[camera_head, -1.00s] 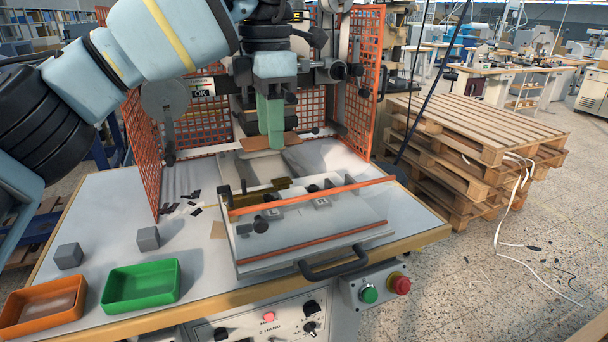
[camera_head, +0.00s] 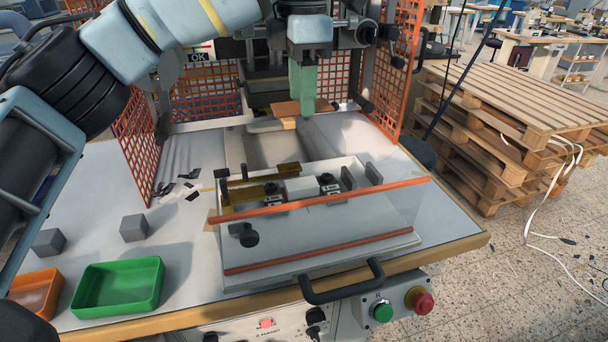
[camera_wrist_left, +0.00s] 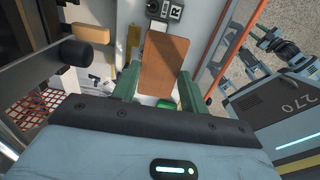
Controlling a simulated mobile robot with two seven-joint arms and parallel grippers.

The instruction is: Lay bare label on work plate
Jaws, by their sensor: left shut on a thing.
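My left gripper (camera_head: 302,90) has green fingers pointing down and is shut on a flat brown bare label (camera_head: 288,109). In the left wrist view the label (camera_wrist_left: 164,65) sticks out from between the green fingers (camera_wrist_left: 155,88). My right gripper does not show.
Orange mesh guards (camera_head: 133,170) flank the press. A green tray (camera_head: 118,287), an orange tray (camera_head: 36,292) and two grey cubes (camera_head: 134,228) stand at left. A black handle (camera_head: 342,284) projects in front. Dark scraps (camera_head: 187,186) lie left of the plate.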

